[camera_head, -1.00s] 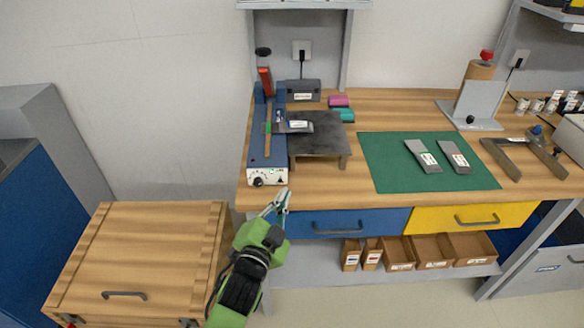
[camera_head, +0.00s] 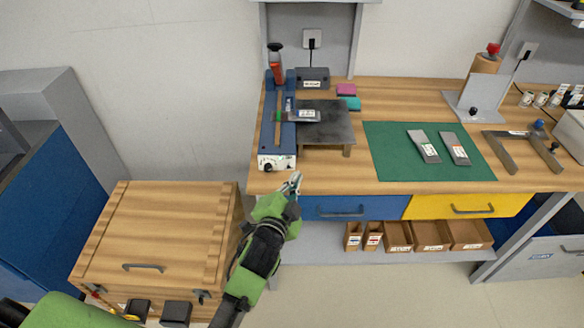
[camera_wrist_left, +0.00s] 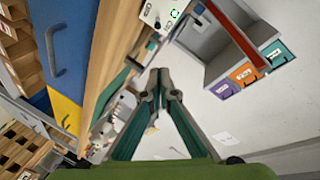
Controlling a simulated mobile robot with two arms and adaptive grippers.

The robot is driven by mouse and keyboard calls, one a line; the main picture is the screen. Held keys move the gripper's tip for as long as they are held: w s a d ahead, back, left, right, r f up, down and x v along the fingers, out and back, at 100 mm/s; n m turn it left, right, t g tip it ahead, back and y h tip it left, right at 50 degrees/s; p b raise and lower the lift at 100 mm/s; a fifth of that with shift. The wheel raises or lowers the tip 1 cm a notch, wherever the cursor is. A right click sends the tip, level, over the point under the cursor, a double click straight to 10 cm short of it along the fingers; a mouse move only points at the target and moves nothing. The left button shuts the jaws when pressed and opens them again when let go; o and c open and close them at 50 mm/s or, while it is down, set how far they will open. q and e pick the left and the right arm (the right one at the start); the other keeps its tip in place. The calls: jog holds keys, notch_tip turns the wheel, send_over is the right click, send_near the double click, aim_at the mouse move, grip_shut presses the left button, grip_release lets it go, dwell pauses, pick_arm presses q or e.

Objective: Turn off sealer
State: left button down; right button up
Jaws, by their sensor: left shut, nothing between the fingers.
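The sealer (camera_head: 277,148) is a long blue device at the left end of the wooden bench, with a red-handled lever raised at its back. Its white front panel (camera_head: 283,162) has a black knob (camera_head: 267,167) on the left and faces the bench's front edge. My left gripper (camera_head: 292,181) is shut and empty, just in front of and below the panel, slightly right of the knob and apart from it. In the left wrist view the closed fingertips (camera_wrist_left: 160,75) point towards a white panel (camera_wrist_left: 160,14). The knob's setting is too small to read. My right gripper is not in view.
A dark metal plate stand (camera_head: 325,130) stands right of the sealer. A green mat (camera_head: 390,165) with two flat pouches lies further right. Blue (camera_head: 330,206) and yellow drawers are under the bench edge. A wooden-topped cart (camera_head: 150,235) stands at the left.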

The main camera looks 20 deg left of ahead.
aim_at(289, 166)
pick_arm(q)
jog(key=w, duration=0.3)
jog(key=w+f+p, duration=0.1)
jog(key=w, duration=0.5)
jog(key=shift+w+f, duration=0.15)
jog(key=shift+f, duration=0.1)
jog(key=shift+s+a+f+p, duration=0.5)
jog(key=shift+a+f+p, duration=0.25)
jog(key=shift+a+p, duration=0.15)
jog(key=shift+s+a+f, duration=0.35)
jog(key=shift+s+a, duration=0.1)
jog(key=shift+a, duration=0.15)
jog(key=shift+w+f, duration=0.1)
